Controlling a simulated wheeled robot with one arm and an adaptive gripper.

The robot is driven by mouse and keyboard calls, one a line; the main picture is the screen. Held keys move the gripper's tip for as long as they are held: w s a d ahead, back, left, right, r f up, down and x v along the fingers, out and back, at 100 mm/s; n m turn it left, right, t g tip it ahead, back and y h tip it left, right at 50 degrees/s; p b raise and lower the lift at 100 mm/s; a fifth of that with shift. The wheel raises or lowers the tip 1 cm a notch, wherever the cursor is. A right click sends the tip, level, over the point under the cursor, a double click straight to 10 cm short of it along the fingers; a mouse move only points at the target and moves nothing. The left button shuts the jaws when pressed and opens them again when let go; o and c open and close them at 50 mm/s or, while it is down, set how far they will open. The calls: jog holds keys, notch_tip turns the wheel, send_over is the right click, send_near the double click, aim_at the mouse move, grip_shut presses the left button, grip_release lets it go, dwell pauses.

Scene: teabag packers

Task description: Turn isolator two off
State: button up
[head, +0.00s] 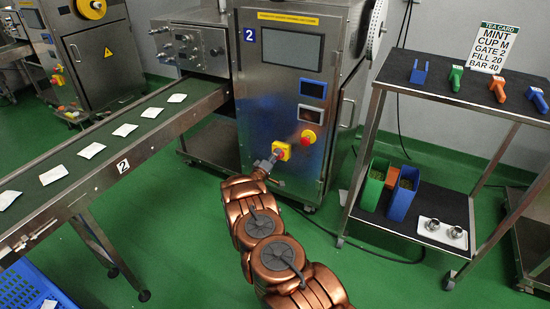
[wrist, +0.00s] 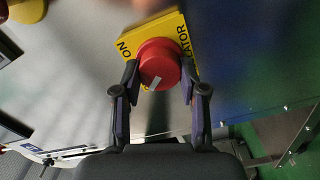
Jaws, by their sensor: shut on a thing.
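The machine marked 2 (head: 287,110) carries a red isolator knob on a yellow plate (head: 285,149) low on its front. In the wrist view the red knob (wrist: 158,60) sits on the yellow plate (wrist: 128,45), which reads ON and part of a word ending in ATOR. A pale mark on the knob's face lies at a slant; the OFF lettering is not visible. My gripper (wrist: 159,77) has one finger on each side of the knob and is shut on it. In the head view my gripper (head: 267,163) reaches the isolator from the lower left.
Another red button on yellow (head: 308,137) sits close to the right of the isolator. A conveyor (head: 110,155) with several teabags runs to the left. A shelf trolley (head: 450,88) with coloured tools and bins stands to the right.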

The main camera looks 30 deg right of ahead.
jog(key=shift+r+n, duration=0.1)
jog(key=shift+n, duration=0.5)
jog(key=o, duration=1.1)
jog(key=shift+o, duration=0.2)
jog(key=v, duration=1.2)
